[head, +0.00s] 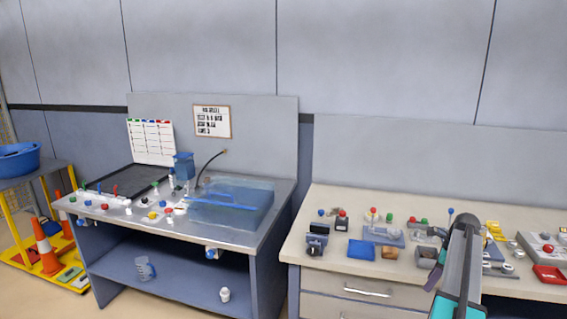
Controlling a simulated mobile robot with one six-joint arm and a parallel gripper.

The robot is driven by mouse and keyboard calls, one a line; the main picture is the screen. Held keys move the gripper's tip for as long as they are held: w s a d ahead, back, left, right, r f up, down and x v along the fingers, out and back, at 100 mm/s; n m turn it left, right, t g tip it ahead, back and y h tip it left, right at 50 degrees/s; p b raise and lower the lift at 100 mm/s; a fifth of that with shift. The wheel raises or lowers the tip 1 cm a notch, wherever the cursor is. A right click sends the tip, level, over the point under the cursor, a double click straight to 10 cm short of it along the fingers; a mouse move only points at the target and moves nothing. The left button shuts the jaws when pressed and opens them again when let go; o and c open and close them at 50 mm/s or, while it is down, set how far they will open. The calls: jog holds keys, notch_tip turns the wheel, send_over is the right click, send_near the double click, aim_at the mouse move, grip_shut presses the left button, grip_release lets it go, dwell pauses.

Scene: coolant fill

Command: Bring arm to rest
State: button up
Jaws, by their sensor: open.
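My arm rises from the bottom right of the head view, grey and black with teal parts. It stands in front of the right-hand workbench (330,199). Part of my gripper (436,269) shows as a small dark and teal piece left of the arm link, over the bench's front edge. It is open, and I see nothing held in it. Much of it is hidden or too small to make out.
The left bench (262,222) carries a clear blue tank (236,205), a black tray (130,178) and coloured knobs. A measuring jug (145,268) and a white cup (225,294) sit on its lower shelf. Small parts crowd the right bench. A yellow cart with cones (45,248) stands far left.

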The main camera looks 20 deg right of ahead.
jog(key=w+a+f+n+g+y+b, duration=0.15)
jog(key=a+f+n, duration=0.55)
jog(key=a+f, duration=0.9)
jog(key=a+f+n+g+h, duration=0.15)
jog(key=a+f+n, duration=0.55)
jog(key=a+f, duration=0.9)
jog(key=s+a+f+n+g, duration=0.1)
jog(key=s+a+f+n, duration=0.2)
jog(key=s+a+n, duration=0.2)
jog(key=s+a+f+n+g+h+b, duration=0.1)
jog(key=s+a+f+n, duration=0.3)
jog(key=s+a, duration=0.7)
jog(key=s+a+f+n+g+b, duration=0.1)
jog(key=s+a+f+n+g, duration=0.2)
jog(key=s+a+n, duration=0.3)
jog(key=s+a, duration=0.2)
jog(key=a, duration=0.3)
jog(key=shift+s+a+f+n, duration=0.25)
jog(key=shift+s+a+n, duration=0.05)
jog(key=shift+s+n, duration=0.1)
